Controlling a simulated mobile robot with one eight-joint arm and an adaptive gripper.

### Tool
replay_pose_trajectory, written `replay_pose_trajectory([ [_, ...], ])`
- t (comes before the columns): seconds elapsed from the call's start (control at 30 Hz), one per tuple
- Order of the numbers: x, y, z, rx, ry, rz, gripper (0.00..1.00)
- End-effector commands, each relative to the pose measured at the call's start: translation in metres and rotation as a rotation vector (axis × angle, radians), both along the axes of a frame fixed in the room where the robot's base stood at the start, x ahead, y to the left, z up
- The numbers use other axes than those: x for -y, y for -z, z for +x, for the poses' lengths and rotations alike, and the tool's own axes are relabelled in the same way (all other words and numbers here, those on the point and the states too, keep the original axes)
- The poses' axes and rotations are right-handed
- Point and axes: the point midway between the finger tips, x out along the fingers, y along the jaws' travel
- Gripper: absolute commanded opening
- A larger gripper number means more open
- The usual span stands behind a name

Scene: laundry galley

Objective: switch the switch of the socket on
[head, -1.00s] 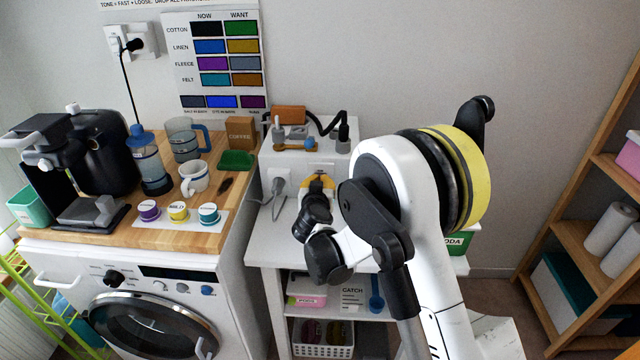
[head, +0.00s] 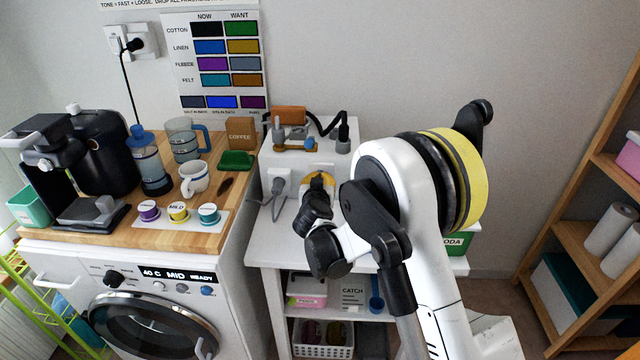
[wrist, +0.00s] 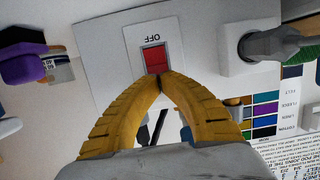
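The red rocker switch (wrist: 154,60) sits on a white plate marked OFF (wrist: 149,36), which appears upside down in the wrist view. Beside it is a white socket with a grey plug (wrist: 280,45) in it. In the head view this socket (head: 271,174) is on the front of a white box, left of my gripper (head: 318,179). My gripper has yellow fingers, and their tips (wrist: 159,78) meet at the lower edge of the red switch. I cannot tell whether they touch it. Nothing shows between the tips. In the head view my gripper hides the switch.
The white box (head: 345,160) carries an orange block, small tools and a black bent item on top. A wooden counter (head: 150,228) with a coffee machine and mugs stands to the left, over a washer (head: 160,310). A wooden shelf (head: 580,235) stands at the right.

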Motion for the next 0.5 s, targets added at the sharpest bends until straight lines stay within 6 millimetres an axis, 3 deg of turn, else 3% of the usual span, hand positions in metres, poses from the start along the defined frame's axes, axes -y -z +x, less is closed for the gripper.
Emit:
replay_pose_trajectory([
  [0.17,0.0,0.0,-0.003,0.0,0.0,0.0,0.0],
  [0.5,-0.002,0.001,-0.035,0.0,-0.001,0.0,0.0],
])
